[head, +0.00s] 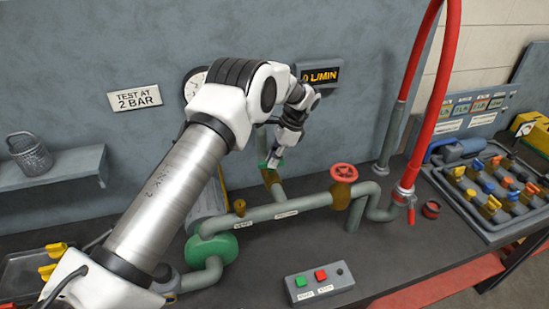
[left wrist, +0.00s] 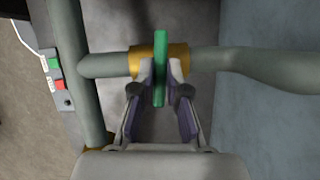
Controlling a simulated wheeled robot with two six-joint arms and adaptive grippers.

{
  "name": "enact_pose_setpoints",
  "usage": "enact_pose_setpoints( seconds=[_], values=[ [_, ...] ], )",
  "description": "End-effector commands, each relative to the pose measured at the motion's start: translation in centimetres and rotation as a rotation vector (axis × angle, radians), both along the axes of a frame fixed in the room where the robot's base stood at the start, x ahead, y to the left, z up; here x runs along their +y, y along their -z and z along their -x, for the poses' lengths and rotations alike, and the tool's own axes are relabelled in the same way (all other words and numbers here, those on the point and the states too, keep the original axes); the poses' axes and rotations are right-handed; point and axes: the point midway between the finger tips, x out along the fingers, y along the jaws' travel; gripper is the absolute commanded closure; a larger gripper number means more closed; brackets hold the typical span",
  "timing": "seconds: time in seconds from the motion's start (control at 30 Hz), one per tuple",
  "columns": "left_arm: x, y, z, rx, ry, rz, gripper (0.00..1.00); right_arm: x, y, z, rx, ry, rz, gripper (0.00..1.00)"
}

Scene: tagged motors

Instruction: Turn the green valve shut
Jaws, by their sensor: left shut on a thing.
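The green valve (head: 263,165) is on a short branch pipe behind the main grey pipe and is partly hidden by my gripper in the head view. In the left wrist view its green handle (left wrist: 161,45) shows as a narrow bar. The handle lies across the pipe, nearly at a right angle to it, over a brass-coloured body (left wrist: 139,60). My left gripper (head: 277,151) comes down on it from above. In the left wrist view the fingers (left wrist: 160,78) close on the handle from both sides. My right gripper is not in view.
A red handwheel (head: 344,172) stands on the main pipe (head: 300,204) to the right. A red hose (head: 432,100) rises at the right. A button box (head: 320,284) sits at the front. A tray of motors (head: 490,190) is at far right. A display (head: 319,74) hangs behind my arm.

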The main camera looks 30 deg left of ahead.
Motion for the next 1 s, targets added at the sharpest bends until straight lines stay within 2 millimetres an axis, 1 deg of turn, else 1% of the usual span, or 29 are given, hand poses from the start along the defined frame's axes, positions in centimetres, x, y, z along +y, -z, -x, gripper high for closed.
enact_pose_setpoints(
  seconds=[0.03, 0.3, 0.73, 0.77, 0.8, 0.83, 1.0],
  values=[
    [0.05, 0.51, 0.35, 0.012, -0.025, 0.002, 1.00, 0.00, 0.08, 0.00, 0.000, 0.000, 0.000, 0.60],
    [0.06, 0.53, 0.35, 0.014, -0.100, 0.002, 1.00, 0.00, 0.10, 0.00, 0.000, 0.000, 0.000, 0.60],
    [0.04, 0.51, 0.37, 0.014, -0.111, 0.002, 1.00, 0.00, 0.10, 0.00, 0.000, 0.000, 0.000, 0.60],
    [0.04, 0.51, 0.37, 0.014, -0.111, 0.002, 0.82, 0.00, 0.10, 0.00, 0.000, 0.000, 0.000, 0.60],
    [0.03, 0.49, 0.37, 0.014, -0.111, 0.002, 0.68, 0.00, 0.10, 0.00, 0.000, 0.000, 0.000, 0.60],
    [0.03, 0.49, 0.35, 0.014, -0.110, 0.001, 0.61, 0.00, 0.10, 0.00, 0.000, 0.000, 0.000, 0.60],
    [0.04, 0.33, 0.21, 0.008, -0.109, 0.001, 0.61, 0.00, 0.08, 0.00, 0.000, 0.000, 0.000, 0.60]
  ],
)
